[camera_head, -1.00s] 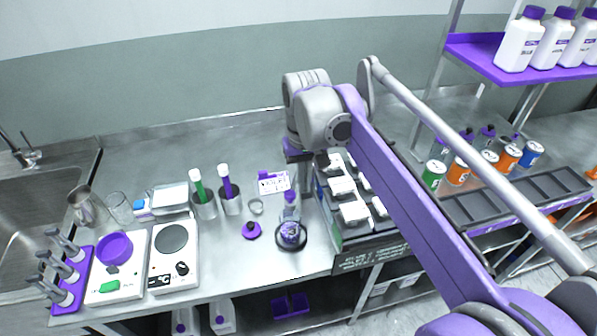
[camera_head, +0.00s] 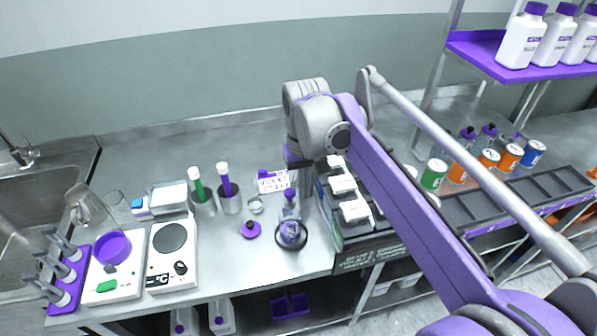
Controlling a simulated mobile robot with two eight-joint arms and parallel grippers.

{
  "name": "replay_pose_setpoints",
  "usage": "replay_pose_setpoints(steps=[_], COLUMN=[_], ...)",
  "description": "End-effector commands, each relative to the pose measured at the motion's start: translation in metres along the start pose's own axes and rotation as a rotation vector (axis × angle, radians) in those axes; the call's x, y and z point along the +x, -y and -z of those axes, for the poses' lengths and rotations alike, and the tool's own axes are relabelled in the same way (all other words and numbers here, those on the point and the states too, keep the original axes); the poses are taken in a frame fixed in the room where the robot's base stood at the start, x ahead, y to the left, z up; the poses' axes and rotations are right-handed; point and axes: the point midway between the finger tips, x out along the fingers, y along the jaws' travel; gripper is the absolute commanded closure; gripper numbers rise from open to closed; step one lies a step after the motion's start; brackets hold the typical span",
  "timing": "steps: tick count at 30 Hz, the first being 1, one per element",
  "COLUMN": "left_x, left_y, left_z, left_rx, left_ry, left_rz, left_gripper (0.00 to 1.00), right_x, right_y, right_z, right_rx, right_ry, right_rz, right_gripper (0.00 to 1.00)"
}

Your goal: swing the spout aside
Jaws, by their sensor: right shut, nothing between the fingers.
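The only spout I can make out is the grey tap (camera_head: 24,153) over the sink at the far left, partly cut off by the picture edge. My right gripper (camera_head: 297,162) hangs at mid-bench, beneath the grey wrist of the purple arm. It points down, far to the right of the tap and touching nothing that I can see. It is shut and empty; its fingertips show small and dark. My left gripper is out of view.
The steel sink (camera_head: 38,190) is at the left. A rack of white blocks (camera_head: 343,186) is right of the gripper. The back strip of bench is clear.

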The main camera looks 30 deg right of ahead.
Motion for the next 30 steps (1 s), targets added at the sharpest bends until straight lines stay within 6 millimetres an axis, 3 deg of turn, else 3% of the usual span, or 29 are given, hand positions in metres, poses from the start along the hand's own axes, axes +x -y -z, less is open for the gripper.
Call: replay_pose_setpoints(steps=[6,18,30], left_x=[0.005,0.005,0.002], left_y=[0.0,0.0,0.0], left_z=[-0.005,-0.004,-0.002], left_rx=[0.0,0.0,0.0], left_ry=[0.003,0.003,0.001], left_rz=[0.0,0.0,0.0], left_gripper=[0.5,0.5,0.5], right_x=[0.011,0.011,0.011], right_y=[0.0,0.001,0.02], right_z=[0.0,0.001,0.008], right_rx=[0.0,0.0,-0.002], right_ry=[0.0,0.0,0.0], right_rz=[0.0,0.0,0.001], right_gripper=[1.0,1.0,1.0])
